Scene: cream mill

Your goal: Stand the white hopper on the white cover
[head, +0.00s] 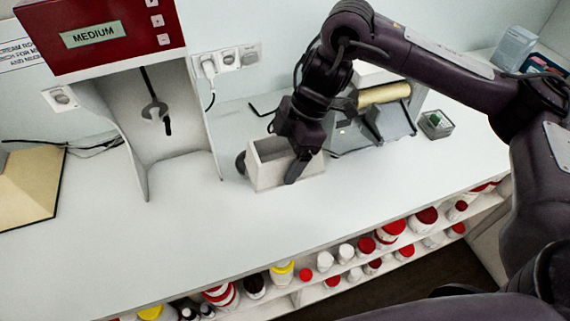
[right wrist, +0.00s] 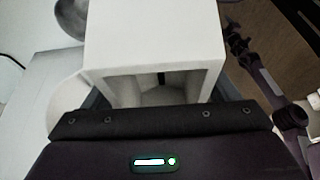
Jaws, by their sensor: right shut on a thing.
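The white hopper (head: 270,178) is an open-topped box at the middle of the counter in the head view. My right gripper (head: 268,166) is shut on it, with one finger at each side. In the right wrist view the hopper (right wrist: 153,32) fills the upper middle, with its opening facing the camera. I cannot tell whether its underside touches the counter. A white part, possibly the white cover (head: 369,73), shows behind my right arm on the grey mill (head: 350,138); the arm partly hides it. My left gripper is not in view.
The mill has a cream roller (head: 384,93). A small grey box with a green piece (head: 436,124) lies right of it. A red-topped machine (head: 103,35) stands at left. The counter's front (head: 180,240) is clear. Shelves below hold several jars.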

